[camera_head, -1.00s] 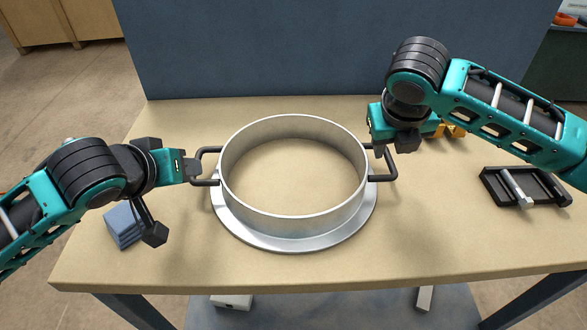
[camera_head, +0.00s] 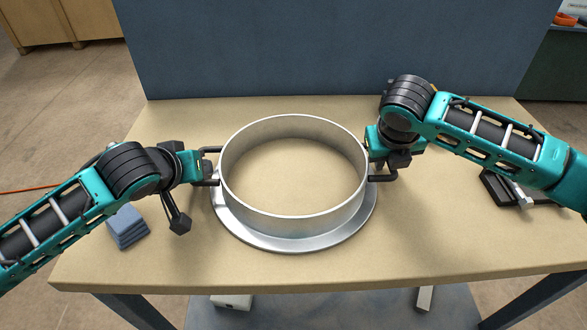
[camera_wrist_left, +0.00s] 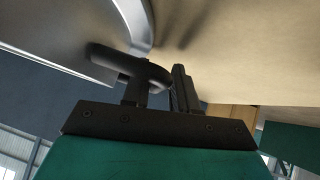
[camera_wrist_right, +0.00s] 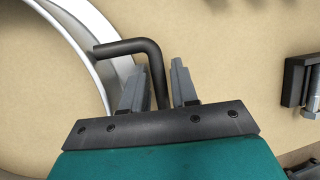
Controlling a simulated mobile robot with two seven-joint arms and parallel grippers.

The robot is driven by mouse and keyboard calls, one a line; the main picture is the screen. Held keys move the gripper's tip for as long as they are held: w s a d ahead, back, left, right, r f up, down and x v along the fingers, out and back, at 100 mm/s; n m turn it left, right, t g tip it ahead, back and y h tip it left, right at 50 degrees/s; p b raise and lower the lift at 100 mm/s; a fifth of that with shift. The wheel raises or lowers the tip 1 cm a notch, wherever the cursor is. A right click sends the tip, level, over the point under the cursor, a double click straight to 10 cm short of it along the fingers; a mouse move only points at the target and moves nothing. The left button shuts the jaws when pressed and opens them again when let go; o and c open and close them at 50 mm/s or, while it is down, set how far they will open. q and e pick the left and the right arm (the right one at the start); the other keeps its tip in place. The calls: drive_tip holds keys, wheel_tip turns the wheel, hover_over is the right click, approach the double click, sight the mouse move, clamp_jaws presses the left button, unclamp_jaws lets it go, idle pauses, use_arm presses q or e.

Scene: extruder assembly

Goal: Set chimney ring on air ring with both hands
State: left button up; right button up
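The chimney ring (camera_head: 294,205) is a tall silver metal band with a black handle on each side. It stands over the air ring (camera_head: 296,242), a wide flat silver flange on the table; whether they touch all round cannot be told. My left gripper (camera_head: 206,167) is at the left handle (camera_head: 212,150). In the left wrist view its two fingers (camera_wrist_left: 157,92) stand apart, with the handle (camera_wrist_left: 130,66) at them. My right gripper (camera_head: 378,163) is at the right handle (camera_head: 382,178). In the right wrist view its fingers (camera_wrist_right: 158,82) are open on either side of the handle (camera_wrist_right: 154,68).
Stacked blue blocks (camera_head: 126,228) sit on the table at left. A black tray (camera_head: 497,188) with a metal bolt lies at right, partly behind my arm. A blue-grey panel (camera_head: 330,50) rises behind the table (camera_head: 420,245). The table's front is clear.

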use_arm(q)
clamp_jaws()
use_arm(e)
clamp_jaws()
idle(0.7)
use_arm(q)
drive_tip(key=shift+r, duration=0.2)
use_arm(e)
drive_tip(key=shift+w+r, duration=0.1)
drive_tip(key=shift+r, duration=0.15)
